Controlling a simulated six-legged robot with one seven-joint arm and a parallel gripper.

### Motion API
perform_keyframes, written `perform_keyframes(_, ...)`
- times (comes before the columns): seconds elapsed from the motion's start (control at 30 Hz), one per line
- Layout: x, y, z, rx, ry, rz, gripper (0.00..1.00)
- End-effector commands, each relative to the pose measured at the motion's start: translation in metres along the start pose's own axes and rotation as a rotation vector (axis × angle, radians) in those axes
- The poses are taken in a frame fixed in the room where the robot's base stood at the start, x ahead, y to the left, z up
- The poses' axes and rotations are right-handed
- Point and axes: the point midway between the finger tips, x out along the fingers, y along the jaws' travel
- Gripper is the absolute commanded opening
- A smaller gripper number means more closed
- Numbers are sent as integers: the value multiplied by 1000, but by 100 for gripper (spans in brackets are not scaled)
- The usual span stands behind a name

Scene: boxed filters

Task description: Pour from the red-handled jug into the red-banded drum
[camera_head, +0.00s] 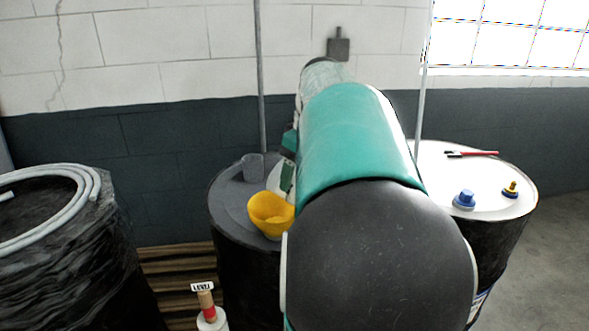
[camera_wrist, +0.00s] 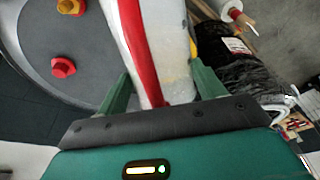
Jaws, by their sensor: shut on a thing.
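In the wrist view the red-handled jug (camera_wrist: 174,55) has a whitish body and a long red handle (camera_wrist: 138,45). It stands between the two green fingers of my gripper (camera_wrist: 160,74), which is shut on it. The jug's mouth is out of view. In the head view my arm hides most of the gripper and jug; a green and white part shows beside the yellow scoop. A grey-topped drum (camera_head: 230,207) stands left of my arm, and a white-topped drum (camera_head: 490,185) to its right. No red band shows on either drum, so I cannot tell which is the red-banded one.
A yellow scoop (camera_head: 268,214) and a grey cup (camera_head: 252,167) stand on the grey-topped drum. Blue and yellow plugs and a red-handled brush (camera_head: 472,153) lie on the white top. A black-wrapped drum (camera_head: 75,250) with a hose is at left. A small bottle (camera_head: 207,305) stands in front.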

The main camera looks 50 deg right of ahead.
Motion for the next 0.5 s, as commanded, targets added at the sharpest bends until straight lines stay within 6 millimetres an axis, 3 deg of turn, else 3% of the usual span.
perform_keyframes(0.5,-7,0,3,2,61,0,34)
